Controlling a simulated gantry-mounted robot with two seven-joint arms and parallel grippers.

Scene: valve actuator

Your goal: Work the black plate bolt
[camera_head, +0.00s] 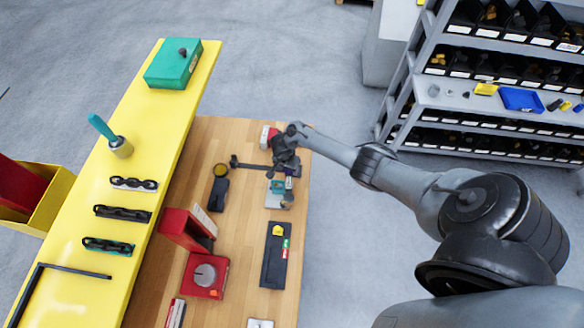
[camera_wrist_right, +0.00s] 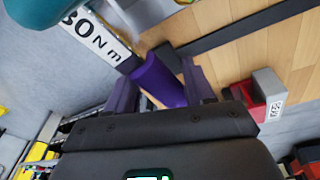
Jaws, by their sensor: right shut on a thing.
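My right gripper (camera_head: 287,165) is at the far right part of the wooden table. In the right wrist view its fingers (camera_wrist_right: 160,88) are shut on a purple cylindrical part (camera_wrist_right: 158,80). A dark bar (camera_wrist_right: 245,32) runs from beside the fingers to the upper right. In the head view a dark bar (camera_head: 250,165) extends left from the gripper. A white label reading "30 N m" (camera_wrist_right: 92,34) and a teal rounded part (camera_wrist_right: 45,10) are close to the fingers. I cannot make out the black plate bolt; the gripper may hide it. My left gripper is not in view.
A small grey and teal fixture (camera_head: 277,200) stands just below the gripper. A black panel (camera_head: 273,265) with yellow and green parts lies nearer. Red devices (camera_head: 205,275) stand to its left. A yellow bench (camera_head: 130,150) lies along the left, and shelves (camera_head: 480,100) stand right.

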